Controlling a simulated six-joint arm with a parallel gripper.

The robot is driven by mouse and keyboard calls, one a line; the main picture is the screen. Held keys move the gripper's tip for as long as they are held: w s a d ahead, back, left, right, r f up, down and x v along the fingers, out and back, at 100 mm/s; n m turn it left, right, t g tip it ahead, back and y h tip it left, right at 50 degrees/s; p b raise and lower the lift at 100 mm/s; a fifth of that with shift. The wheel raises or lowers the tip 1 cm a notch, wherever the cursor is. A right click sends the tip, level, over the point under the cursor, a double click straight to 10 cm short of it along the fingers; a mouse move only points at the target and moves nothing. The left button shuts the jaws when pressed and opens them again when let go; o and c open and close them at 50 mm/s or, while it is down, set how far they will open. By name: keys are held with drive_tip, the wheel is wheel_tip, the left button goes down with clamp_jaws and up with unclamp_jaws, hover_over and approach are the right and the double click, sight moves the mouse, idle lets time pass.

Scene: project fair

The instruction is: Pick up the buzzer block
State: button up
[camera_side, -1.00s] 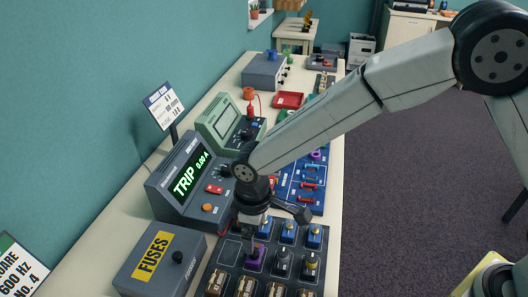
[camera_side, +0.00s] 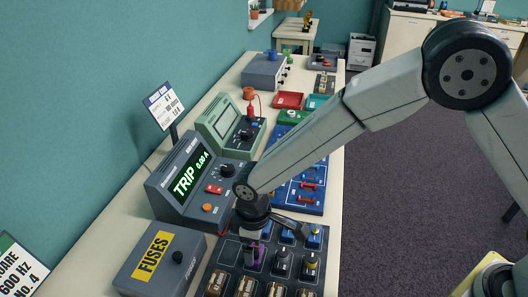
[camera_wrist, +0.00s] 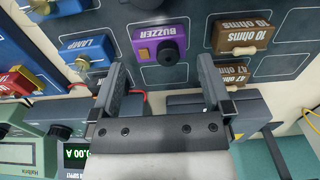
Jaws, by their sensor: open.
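The buzzer block (camera_wrist: 160,42) is purple with a black round sounder and the word BUZZER. In the wrist view it sits in an outlined place on the dark board, just past the fingertips and between their lines. My gripper (camera_wrist: 163,70) is open and empty, with one finger toward each side of the block and a gap on both sides. In the side view my gripper (camera_side: 255,232) is over the dark board, and a purple part of the block (camera_side: 258,252) shows right below it, partly hidden. I cannot tell how far above it the fingertips are.
The TRIP meter (camera_side: 190,181) and the FUSES box (camera_side: 157,260) stand close to my gripper. Wires pass behind the fingers.

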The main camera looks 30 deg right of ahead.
sight(255, 249)
drive_tip(key=shift+d+f, duration=0.1)
drive_tip(key=shift+f, duration=1.75)
drive_tip(key=c, duration=1.1)
drive_tip(key=shift+r, duration=0.15)
drive_tip(key=shift+r, duration=0.8)
drive_tip(key=s+r, duration=0.1)
drive_tip(key=r, duration=0.1)
drive_tip(key=s+d+r, duration=0.1)
drive_tip(key=s+r, duration=0.1)
drive_tip(key=r, duration=0.1)
drive_tip(key=s+d+r, duration=0.1)
drive_tip(key=r, duration=0.1)
drive_tip(key=shift+s+d+r, duration=0.2)
drive_tip(key=shift+s+r, duration=0.05)
drive_tip(key=shift+s, duration=0.1)
drive_tip(key=shift+s+d+r, duration=0.6)
drive_tip(key=shift+s+d, duration=0.1)
drive_tip(key=shift+s, duration=0.6)
drive_tip(key=shift+s+d+r, duration=0.65)
drive_tip(key=shift+s+d, duration=0.05)
drive_tip(key=shift+s, duration=0.55)
drive_tip(key=shift+s+d+r, duration=0.6)
drive_tip(key=shift+s+d, duration=0.1)
drive_tip(key=shift+s, duration=0.6)
